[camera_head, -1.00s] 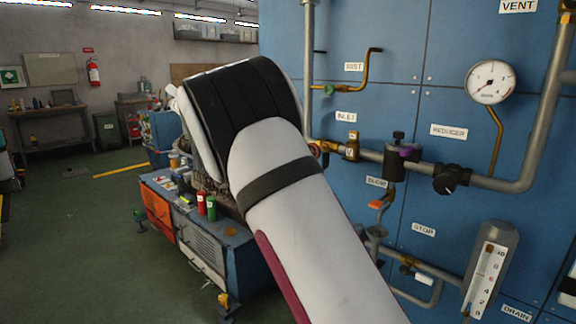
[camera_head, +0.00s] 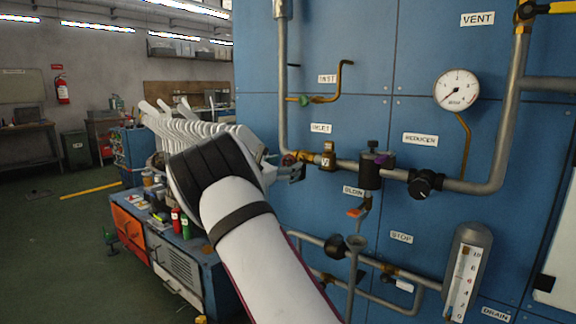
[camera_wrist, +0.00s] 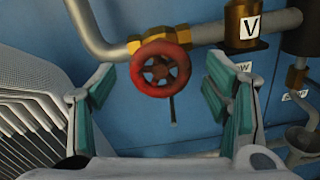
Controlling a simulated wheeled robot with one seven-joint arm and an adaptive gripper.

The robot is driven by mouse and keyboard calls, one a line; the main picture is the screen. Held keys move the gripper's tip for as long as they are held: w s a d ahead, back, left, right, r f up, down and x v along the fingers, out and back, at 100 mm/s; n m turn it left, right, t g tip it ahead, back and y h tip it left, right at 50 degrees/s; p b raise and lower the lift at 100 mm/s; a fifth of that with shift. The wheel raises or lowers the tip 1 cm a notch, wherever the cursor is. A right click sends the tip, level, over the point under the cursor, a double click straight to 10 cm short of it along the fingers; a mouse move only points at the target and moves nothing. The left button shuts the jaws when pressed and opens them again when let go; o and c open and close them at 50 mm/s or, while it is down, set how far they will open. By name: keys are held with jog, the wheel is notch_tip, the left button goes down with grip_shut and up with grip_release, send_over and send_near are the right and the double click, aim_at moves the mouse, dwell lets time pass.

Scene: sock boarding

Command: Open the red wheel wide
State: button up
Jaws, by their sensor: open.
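The red wheel (camera_wrist: 161,68) is a small spoked handwheel on a brass valve of the grey pipe, in the upper middle of the wrist view. My gripper (camera_wrist: 162,88) is open, with its teal-padded fingers to the left and right of the wheel. Both fingers look apart from the rim, and the space between them holds nothing gripped. In the head view my gripper (camera_head: 290,170) is at the pipe just below the INLET label (camera_head: 321,128). There the wheel is mostly hidden or too small to make out clearly.
A brass fitting marked V (camera_wrist: 252,25) sits right of the wheel. The reducer (camera_head: 370,168) and its black knob (camera_head: 425,183) lie further right on the pipe. The blue panel (camera_head: 350,105) is close behind. A blue cart (camera_head: 205,275) with bottles stands at lower left.

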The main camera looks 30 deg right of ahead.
jog(key=shift+x, duration=1.05)
jog(key=c, duration=1.2)
jog(key=shift+o, duration=0.2)
